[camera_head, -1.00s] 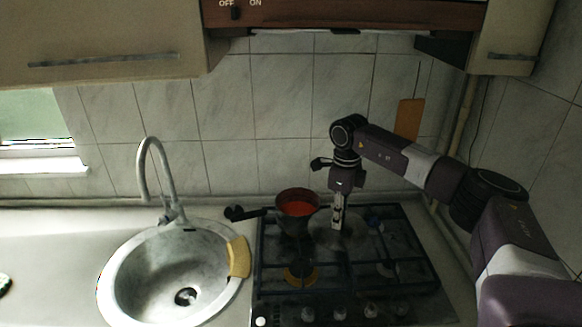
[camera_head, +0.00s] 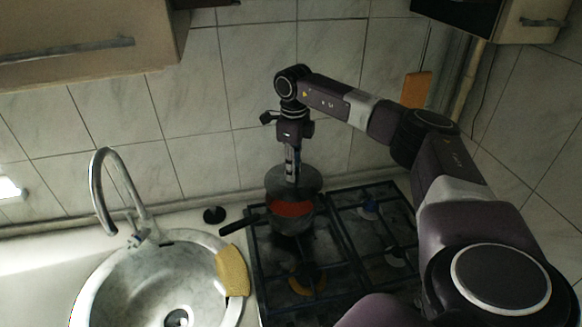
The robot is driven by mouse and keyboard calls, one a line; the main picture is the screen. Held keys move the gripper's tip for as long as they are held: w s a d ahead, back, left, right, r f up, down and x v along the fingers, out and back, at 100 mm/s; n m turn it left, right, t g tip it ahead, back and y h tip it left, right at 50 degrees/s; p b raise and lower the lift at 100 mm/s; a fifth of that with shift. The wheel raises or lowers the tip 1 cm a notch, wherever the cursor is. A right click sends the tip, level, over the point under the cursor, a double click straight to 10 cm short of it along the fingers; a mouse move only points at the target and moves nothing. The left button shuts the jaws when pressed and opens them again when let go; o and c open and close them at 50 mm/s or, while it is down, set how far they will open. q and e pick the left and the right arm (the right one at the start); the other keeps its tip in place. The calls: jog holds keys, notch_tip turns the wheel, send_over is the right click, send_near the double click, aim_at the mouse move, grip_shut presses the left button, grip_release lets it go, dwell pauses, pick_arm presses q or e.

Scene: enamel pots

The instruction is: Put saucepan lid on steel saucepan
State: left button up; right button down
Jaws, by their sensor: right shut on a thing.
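The steel saucepan (camera_head: 290,222) stands on the back left of the stove, with red contents showing and its dark handle pointing left. My right gripper (camera_head: 291,174) points down over the back of the pan and is shut on the grey saucepan lid (camera_head: 312,182). The lid overlaps the far part of the pan in the head view, and the red contents show in front of it. I cannot tell whether the lid touches the rim. My left gripper is not in view.
The black stove grates (camera_head: 345,235) spread right and forward of the pan. A sink (camera_head: 110,285) with a tall faucet (camera_head: 97,190) lies left, with a yellow sponge (camera_head: 233,270) at its rim. A small black round thing (camera_head: 214,214) sits on the counter. The tiled wall is close behind.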

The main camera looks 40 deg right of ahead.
aim_at(291, 186)
jog(key=shift+w, duration=0.1)
jog(key=shift+w+f, duration=0.1)
jog(key=shift+w, duration=0.1)
jog(key=shift+w+f, duration=0.25)
jog(key=shift+f, duration=0.5)
jog(key=shift+s+f+b, duration=0.1)
jog(key=shift+f+b, duration=0.2)
jog(key=shift+b, duration=0.2)
jog(key=shift+f, duration=0.3)
notch_tip(291, 186, down, 2)
jog(key=shift+f+b, duration=0.1)
jog(key=shift+b, duration=0.65)
jog(key=shift+f, duration=0.3)
jog(key=shift+f+b, duration=0.45)
jog(key=shift+s+a+f, duration=0.1)
jog(key=shift+f, duration=0.1)
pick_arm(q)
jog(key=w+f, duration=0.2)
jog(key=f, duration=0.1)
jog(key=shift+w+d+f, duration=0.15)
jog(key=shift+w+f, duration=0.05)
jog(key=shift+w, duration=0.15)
pick_arm(e)
jog(key=c, duration=1.6)
grip_release()
jog(key=shift+f, duration=0.1)
